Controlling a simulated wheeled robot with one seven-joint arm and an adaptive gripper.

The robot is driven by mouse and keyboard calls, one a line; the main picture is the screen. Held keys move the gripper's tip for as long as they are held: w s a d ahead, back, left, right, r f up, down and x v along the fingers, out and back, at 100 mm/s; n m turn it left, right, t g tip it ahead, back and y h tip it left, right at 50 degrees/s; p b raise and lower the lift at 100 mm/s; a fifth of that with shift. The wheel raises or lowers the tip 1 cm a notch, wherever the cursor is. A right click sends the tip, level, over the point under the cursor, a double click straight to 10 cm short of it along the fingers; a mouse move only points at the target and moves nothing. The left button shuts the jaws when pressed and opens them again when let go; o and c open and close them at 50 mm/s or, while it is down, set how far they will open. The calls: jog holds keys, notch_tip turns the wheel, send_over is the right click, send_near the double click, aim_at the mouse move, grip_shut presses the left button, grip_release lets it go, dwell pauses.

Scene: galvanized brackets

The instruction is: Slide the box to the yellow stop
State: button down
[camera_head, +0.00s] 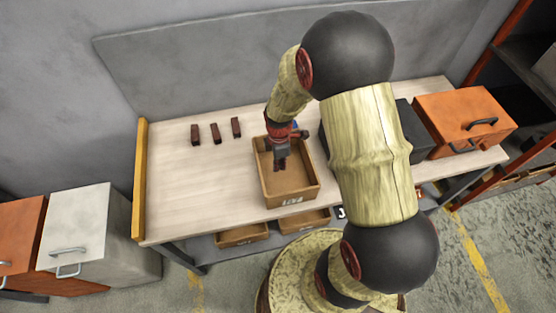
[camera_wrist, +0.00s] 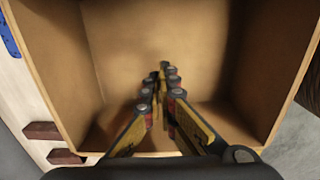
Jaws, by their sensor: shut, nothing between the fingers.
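My gripper (camera_head: 281,167) is shut and empty, pointing down inside the box. Its fingertips (camera_wrist: 163,72) are together in the wrist view; whether they touch a wall or the floor of the box I cannot tell. The yellow stop (camera_head: 140,180) is an upright strip along the table's left edge, well to the left of the box.
Three dark brown blocks (camera_head: 216,133) lie towards the back of the table (camera_head: 185,200), behind the path between box and stop. The table between box and stop is clear. An orange case (camera_head: 465,120) stands at right. A grey cabinet (camera_head: 80,225) stands left of the table.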

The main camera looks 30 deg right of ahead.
aim_at(279, 173)
notch_tip(279, 173, down, 4)
jog(key=shift+r+b, duration=0.1)
jog(key=shift+b, duration=0.3)
jog(key=a, duration=0.2)
jog(key=shift+w+a+r, duration=0.3)
jog(key=shift+w, duration=0.1)
jog(key=shift+w+a, duration=0.15)
jog(key=shift+a, duration=0.45)
jog(key=shift+r, duration=0.1)
jog(key=w+a, duration=0.4)
jog(key=a, duration=0.9)
jog(key=w+a+p, duration=0.1)
jog(key=w+a, duration=0.3)
jog(key=a, duration=1)
jog(key=w+a, duration=0.3)
jog(key=a, duration=1.1)
jog(key=shift+w+p, duration=0.3)
jog(key=shift+w, duration=0.1)
jog(key=shift+w+a, duration=0.1)
jog(key=shift+a, duration=0.2)
